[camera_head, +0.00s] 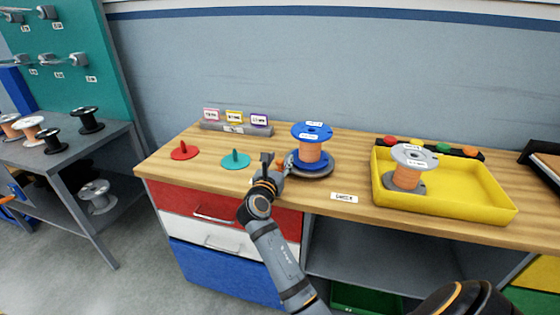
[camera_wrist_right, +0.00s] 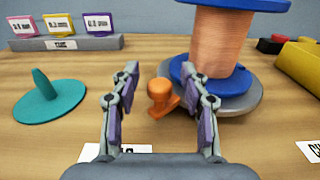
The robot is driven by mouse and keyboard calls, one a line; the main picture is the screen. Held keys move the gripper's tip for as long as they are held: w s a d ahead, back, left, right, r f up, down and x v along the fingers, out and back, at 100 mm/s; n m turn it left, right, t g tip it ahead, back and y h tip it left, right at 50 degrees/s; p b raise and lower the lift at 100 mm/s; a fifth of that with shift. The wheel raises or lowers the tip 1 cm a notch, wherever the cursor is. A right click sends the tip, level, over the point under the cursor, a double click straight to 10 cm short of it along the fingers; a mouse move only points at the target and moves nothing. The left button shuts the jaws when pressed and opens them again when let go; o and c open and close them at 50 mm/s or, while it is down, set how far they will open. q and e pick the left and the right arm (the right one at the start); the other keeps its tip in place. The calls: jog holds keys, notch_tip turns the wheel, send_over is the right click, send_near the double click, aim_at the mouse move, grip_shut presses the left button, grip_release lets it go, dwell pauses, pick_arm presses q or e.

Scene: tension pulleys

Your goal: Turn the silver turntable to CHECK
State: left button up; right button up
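The silver turntable (camera_head: 320,173) lies on the wooden bench under a blue-flanged spool of copper wire (camera_head: 310,152); its grey rim also shows in the right wrist view (camera_wrist_right: 247,103). An orange knob (camera_wrist_right: 160,95) sticks out from its near left side. My right gripper (camera_head: 268,162) is low over the bench; it is open, with its two fingers (camera_wrist_right: 160,76) on either side of the knob and gaps visible. The CHECK label (camera_head: 344,197) is at the bench's front edge, right of the turntable. Another white label is partly hidden below the gripper. My left gripper is not in view.
A teal disc (camera_head: 235,159) and a red disc (camera_head: 185,150) with upright grips lie left of the gripper. A yellow tray (camera_head: 460,200) holding a grey spool (camera_head: 408,168) stands to the right. A card holder (camera_head: 236,128) is behind. The bench between turntable and tray is clear.

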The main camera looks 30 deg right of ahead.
grip_shut()
jog(key=shift+d, duration=0.1)
dwell(0.5)
